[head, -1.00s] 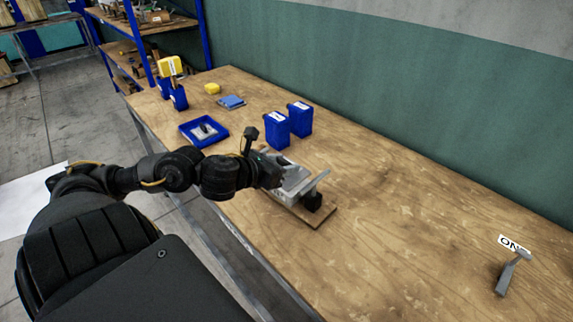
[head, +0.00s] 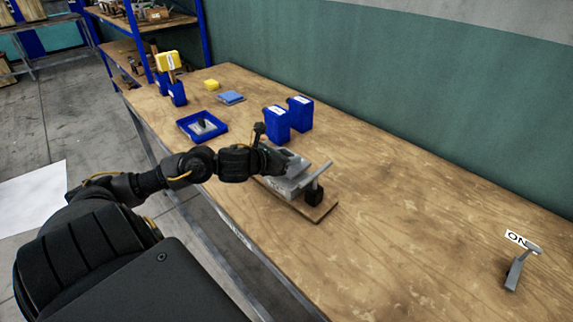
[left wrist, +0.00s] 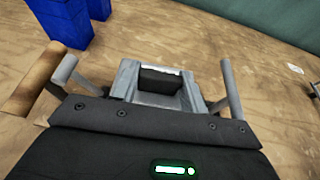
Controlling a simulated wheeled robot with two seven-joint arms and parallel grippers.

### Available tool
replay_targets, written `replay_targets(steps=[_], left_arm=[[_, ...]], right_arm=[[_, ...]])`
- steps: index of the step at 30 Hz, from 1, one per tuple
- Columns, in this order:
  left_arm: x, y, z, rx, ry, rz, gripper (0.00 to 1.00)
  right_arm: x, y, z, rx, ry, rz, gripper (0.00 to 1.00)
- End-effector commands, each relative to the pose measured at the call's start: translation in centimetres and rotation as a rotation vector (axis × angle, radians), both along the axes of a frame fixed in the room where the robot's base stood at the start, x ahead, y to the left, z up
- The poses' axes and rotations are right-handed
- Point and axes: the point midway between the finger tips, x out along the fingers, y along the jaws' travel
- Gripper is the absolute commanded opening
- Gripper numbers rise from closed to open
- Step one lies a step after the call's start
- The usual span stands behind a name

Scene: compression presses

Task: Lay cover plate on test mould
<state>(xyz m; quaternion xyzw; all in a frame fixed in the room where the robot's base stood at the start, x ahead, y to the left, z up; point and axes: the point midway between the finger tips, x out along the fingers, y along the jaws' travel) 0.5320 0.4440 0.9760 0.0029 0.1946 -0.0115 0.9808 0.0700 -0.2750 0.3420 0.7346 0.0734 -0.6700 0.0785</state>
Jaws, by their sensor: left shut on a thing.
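My left gripper (head: 272,161) is at a light grey metal device (head: 290,183) on a wooden board. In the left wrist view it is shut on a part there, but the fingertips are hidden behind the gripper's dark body. That view shows a grey metal piece (left wrist: 132,80) around a dark block (left wrist: 160,80), with a grey bar (left wrist: 231,90) to the right. I cannot tell which part is held. A blue tray (head: 184,131) at the left holds a pale plate with a dark upright piece (head: 201,124). I cannot tell which is the cover plate or the mould. My right gripper is not in view.
Two blue containers (head: 276,125) stand just behind the device. A blue flat block (head: 230,97), a yellow block (head: 211,85) and a yellow-topped piece (head: 168,62) are farther back. The table between is clear.

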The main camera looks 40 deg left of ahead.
Motion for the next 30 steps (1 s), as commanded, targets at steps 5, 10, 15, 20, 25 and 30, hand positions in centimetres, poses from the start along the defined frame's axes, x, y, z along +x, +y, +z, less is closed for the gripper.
replay_targets(steps=[5, 10, 15, 20, 25, 30], left_arm=[[0.3, 0.2, -2.3, -0.007, 0.002, 0.003, 0.10], [0.3, 0.2, -3.4, -0.002, -0.001, 0.002, 0.10], [0.3, 0.2, -3.5, -0.001, -0.002, 0.001, 0.10], [0.3, 0.2, -3.8, -0.001, -0.001, 0.001, 0.10], [0.3, 0.2, -3.8, -0.001, 0.001, 0.001, 0.60], [0.3, 0.2, -3.8, -0.001, 0.001, 0.001, 0.65]], right_arm=[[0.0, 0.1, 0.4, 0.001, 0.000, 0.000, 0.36], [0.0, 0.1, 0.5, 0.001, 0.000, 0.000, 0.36], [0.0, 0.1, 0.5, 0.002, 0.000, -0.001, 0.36], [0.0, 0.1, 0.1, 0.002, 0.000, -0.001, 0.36], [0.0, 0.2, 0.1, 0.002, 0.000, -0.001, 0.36], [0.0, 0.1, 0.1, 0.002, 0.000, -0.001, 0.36]])
